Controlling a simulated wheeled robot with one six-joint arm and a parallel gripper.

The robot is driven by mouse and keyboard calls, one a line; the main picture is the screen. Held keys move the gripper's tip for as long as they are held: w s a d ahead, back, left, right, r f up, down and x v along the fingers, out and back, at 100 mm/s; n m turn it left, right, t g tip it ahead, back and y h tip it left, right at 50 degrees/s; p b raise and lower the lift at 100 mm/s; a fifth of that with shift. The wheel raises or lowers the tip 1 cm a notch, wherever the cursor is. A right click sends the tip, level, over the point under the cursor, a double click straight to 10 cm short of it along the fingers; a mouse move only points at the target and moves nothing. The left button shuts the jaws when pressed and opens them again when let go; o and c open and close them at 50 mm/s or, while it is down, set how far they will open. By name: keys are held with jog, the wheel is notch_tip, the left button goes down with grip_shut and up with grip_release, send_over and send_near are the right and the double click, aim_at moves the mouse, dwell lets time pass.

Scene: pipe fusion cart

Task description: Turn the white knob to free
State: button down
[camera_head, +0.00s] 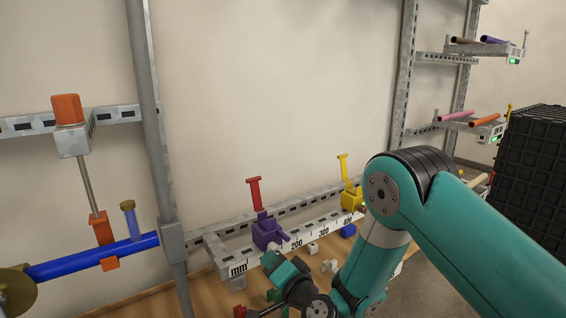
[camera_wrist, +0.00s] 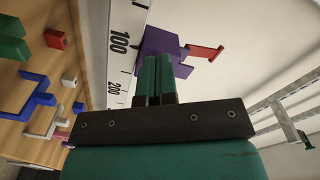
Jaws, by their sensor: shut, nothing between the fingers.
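A small whitish piece (camera_head: 269,258) shows at the base of the purple clamp (camera_head: 267,232) in the head view, right at my fingertips; it may be the white knob, but it is too small to tell its setting. The purple clamp has a red upright handle (camera_head: 254,194) and sits on the rail near the 200 mark. It also shows in the wrist view (camera_wrist: 160,48), just beyond my fingers. My gripper (camera_head: 276,264) is shut, with its teal fingers (camera_wrist: 160,60) side by side and nothing visible between them. In the wrist view the fingers hide part of the clamp, and no white knob is visible.
The rail carries a millimetre scale (camera_head: 318,232) and a yellow clamp (camera_head: 351,195) farther right. Several small coloured blocks lie on the wooden surface (camera_wrist: 22,88) below. A black crate (camera_head: 535,165) is at right.

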jog(key=shift+w+d+f+b, duration=0.3)
jog(key=shift+f+b, duration=0.25)
jog(key=shift+b, duration=0.65)
jog(key=shift+s+a+f, duration=0.15)
jog(key=shift+s, duration=0.05)
jog(key=b+v, duration=0.5)
jog(key=b, duration=0.5)
jog(key=shift+s+a, duration=0.1)
jog(key=shift+a, duration=0.05)
dwell(0.4)
